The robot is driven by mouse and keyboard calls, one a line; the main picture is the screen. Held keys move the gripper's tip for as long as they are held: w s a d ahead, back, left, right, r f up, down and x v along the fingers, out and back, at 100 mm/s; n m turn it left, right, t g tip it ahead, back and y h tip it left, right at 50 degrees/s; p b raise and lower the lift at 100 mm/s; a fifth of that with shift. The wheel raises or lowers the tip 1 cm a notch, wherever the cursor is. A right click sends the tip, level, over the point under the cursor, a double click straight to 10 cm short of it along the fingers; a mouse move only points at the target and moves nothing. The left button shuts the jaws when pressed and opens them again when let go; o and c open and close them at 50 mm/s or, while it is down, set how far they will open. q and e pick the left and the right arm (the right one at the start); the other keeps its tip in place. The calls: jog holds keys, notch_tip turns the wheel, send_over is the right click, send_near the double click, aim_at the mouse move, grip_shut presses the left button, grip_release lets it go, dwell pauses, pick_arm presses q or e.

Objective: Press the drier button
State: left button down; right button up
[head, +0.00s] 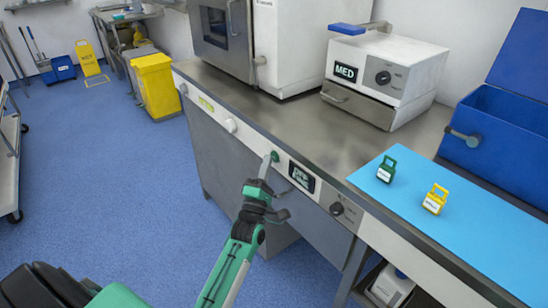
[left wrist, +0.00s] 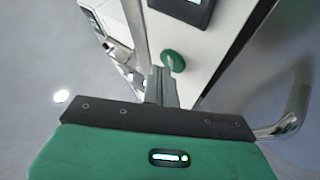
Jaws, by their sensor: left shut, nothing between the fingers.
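The round green button (head: 274,156) sits on the white front panel of the counter, just left of a dark display (head: 302,177). My left gripper (head: 266,166) is shut and empty, its tip right at the button. In the left wrist view, the green button (left wrist: 174,59) shows just beyond the closed fingers (left wrist: 161,84). I cannot tell whether the fingertips touch it or whether it is pressed in. My right gripper is not in view.
A dark knob (head: 337,209) is on the panel to the right. A white MED device (head: 385,75) stands on the steel counter. A blue mat (head: 470,225) holds a green and a yellow tagged item. The blue floor (head: 120,190) at left is clear.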

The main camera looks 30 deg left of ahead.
pick_arm(q)
jog(key=shift+w+d, duration=0.15)
jog(key=shift+w, duration=0.2)
dwell(0.7)
jog(key=shift+s, duration=0.1)
jog(key=shift+s+a+p, duration=0.3)
jog(key=shift+s, duration=0.35)
jog(key=s, duration=0.1)
jog(key=s+a+p, duration=0.1)
jog(key=s, duration=0.1)
jog(key=s+a, duration=0.1)
jog(key=shift+s, duration=0.3)
dwell(0.9)
